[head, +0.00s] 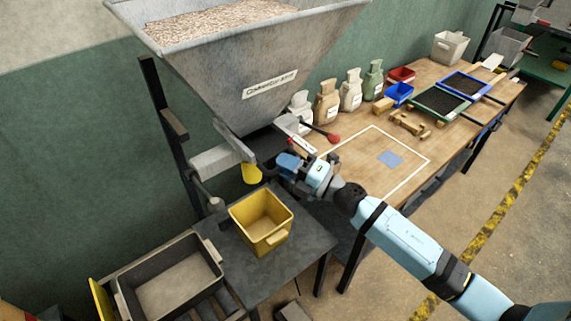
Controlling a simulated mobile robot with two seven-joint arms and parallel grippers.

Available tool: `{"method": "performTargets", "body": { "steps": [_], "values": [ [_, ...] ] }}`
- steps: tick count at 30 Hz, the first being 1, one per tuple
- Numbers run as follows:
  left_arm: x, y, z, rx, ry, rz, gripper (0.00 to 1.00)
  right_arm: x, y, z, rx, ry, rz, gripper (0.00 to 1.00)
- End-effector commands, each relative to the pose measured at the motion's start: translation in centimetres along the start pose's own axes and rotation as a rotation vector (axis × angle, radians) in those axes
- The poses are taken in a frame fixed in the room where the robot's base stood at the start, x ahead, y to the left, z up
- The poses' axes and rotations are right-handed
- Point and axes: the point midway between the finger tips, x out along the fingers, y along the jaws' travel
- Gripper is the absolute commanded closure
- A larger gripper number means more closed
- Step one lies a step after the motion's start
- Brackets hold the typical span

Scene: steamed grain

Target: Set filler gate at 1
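A large grey metal hopper (240,60) full of pale grain stands at the upper left. Below its outlet is the filler gate area, with a rod ending in a red knob (333,138) that sticks out to the right. A small marked plate (302,146) sits beside the rod; its marks are too small to read. A yellow spout (251,173) hangs under the outlet. My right gripper (272,168) is just below and left of the knob, close to the outlet. Its fingers are dark and partly hidden, so I cannot tell their opening. My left gripper is not in view.
A yellow bin (262,238) stands on a dark stand (298,249) below the spout. A grey tub (172,280) is at lower left. The wooden bench (350,160) holds several sacks, a blue bin (398,94) and dark trays (438,103); its near part is mostly clear.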

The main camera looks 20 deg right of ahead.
Motion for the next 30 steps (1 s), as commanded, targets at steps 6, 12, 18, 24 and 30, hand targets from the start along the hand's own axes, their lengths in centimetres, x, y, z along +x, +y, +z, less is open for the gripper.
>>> {"method": "performTargets", "body": {
  "steps": [6,12,18,24,30],
  "values": [
    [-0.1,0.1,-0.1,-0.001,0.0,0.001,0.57,-0.3,0.0,-0.1,0.0,0.0,-0.001,1.0],
    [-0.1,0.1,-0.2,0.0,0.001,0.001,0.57,-1.9,0.3,-0.8,-0.001,0.001,-0.002,1.0],
    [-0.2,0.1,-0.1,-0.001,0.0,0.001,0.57,-1.8,0.4,-0.8,-0.002,0.001,0.0,1.0],
    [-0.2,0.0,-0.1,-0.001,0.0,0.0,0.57,-1.8,0.4,-0.8,-0.001,0.0,0.0,0.61],
    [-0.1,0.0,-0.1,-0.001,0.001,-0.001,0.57,-1.9,0.3,-0.8,0.0,0.0,0.0,0.61]
  ]
}}
